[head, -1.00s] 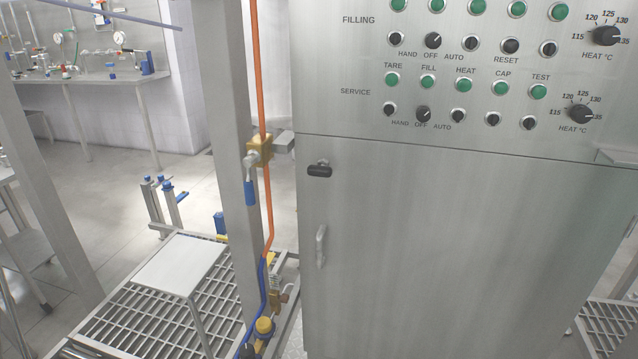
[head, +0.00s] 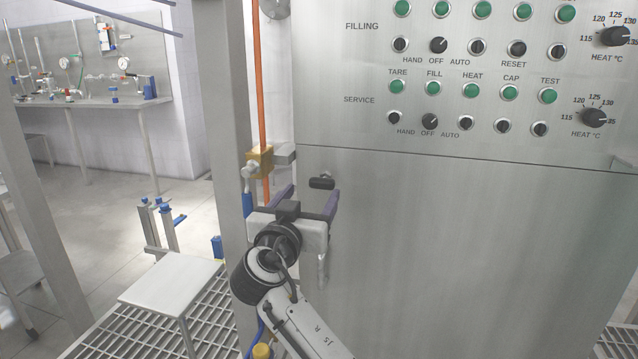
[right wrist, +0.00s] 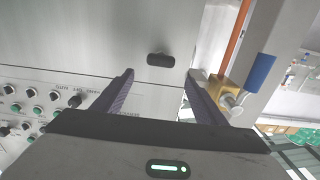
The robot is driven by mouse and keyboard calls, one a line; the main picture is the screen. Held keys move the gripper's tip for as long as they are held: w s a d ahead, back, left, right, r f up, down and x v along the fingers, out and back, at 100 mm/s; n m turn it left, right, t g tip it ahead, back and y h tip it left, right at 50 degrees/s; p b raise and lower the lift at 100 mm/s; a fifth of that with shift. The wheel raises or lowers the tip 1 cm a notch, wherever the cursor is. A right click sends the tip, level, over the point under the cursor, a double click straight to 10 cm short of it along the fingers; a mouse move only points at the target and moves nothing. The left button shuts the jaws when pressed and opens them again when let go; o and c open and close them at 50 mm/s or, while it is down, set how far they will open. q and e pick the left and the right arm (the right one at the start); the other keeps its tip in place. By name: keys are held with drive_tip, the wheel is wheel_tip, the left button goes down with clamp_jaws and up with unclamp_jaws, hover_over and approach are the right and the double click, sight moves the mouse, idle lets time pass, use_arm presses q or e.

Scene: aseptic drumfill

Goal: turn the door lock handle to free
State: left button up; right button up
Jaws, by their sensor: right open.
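The door lock handle (head: 321,183) is a small black lever at the upper left of the grey cabinet door (head: 450,250). It lies about level in the head view. In the right wrist view the lock handle (right wrist: 161,60) shows beyond the fingertips, roughly between them. My right gripper (head: 308,194) is open and empty in front of the door, just short of the lock handle. Its fingers (right wrist: 159,75) are spread wide on either side in the wrist view, and I see no contact. My left gripper is not in view.
A metal pull handle (head: 322,268) on the door is partly hidden behind my right gripper. A brass valve (head: 259,160) with a blue lever sits on an orange pipe (head: 261,90) left of the cabinet. The control panel (head: 480,65) is above the door.

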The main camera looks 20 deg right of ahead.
sight(321, 181)
drive_tip(key=x, duration=0.7)
drive_tip(key=shift+w+d, duration=0.15)
drive_tip(key=shift+w, duration=0.2)
drive_tip(key=shift+c, duration=0.2)
drive_tip(key=shift+f, duration=0.1)
drive_tip(key=c, duration=1)
